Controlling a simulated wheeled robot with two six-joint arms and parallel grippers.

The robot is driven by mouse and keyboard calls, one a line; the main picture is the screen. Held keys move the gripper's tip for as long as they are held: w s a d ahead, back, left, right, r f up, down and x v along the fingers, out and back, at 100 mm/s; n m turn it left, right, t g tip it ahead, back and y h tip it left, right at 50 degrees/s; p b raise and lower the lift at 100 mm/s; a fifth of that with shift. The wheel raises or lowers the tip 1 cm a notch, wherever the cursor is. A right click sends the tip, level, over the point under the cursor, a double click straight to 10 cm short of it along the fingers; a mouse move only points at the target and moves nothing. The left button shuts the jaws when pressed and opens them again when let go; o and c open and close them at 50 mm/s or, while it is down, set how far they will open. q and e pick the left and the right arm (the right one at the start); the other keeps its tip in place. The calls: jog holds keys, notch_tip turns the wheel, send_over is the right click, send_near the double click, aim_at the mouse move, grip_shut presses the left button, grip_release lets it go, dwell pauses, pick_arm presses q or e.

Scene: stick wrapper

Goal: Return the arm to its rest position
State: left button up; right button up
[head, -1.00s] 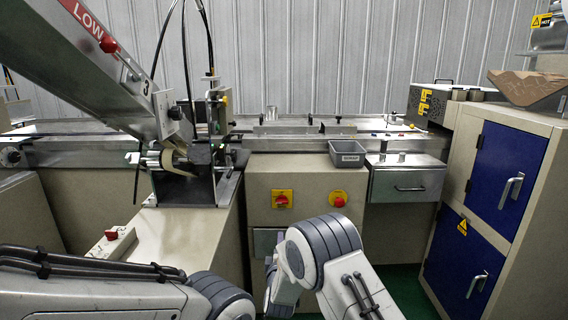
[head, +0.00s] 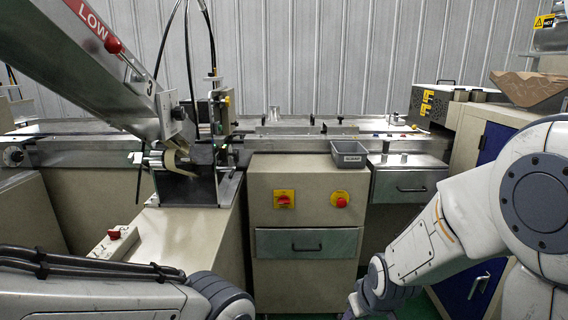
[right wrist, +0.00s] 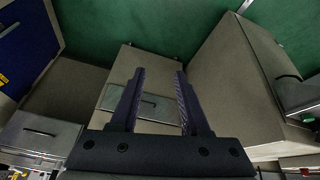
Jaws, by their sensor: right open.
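My right arm (head: 455,225) reaches in from the right side of the head view, bent, with its lower end near the bottom edge. Its gripper is hidden below the head view's frame. In the right wrist view my right gripper (right wrist: 158,85) is open, with two dark fingers apart and nothing between them. Beyond the fingers are a beige cabinet with a drawer and the green floor. My left arm (head: 110,290) lies along the bottom left of the head view. Its gripper is not in view.
A wrapping machine with a sloped chute (head: 90,60) stands at left. A metal drawer (head: 308,242) is in the beige cabinet ahead. A blue-doored cabinet (head: 492,140) stands close to my right arm. Green floor (right wrist: 150,25) is clear.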

jog(key=s+d+m+g, duration=0.2)
jog(key=s+d+m, duration=0.1)
jog(key=s, duration=0.6)
jog(key=s+a+r+n+g+p, duration=0.1)
jog(key=s+a+r+n+p, duration=0.1)
jog(key=s+a+r+p, duration=0.2)
jog(key=s+a+r+n+g+p, duration=0.1)
jog(key=s+a+r+n+p, duration=0.2)
jog(key=r+p, duration=0.5)
jog(key=s+a+r+n+p, duration=0.2)
jog(key=s+a+r+p, duration=0.4)
jog(key=r, duration=0.6)
jog(key=shift+a+r+n+g+y+p, duration=0.3)
jog(key=shift+a+g, duration=0.1)
jog(key=shift+a, duration=0.15)
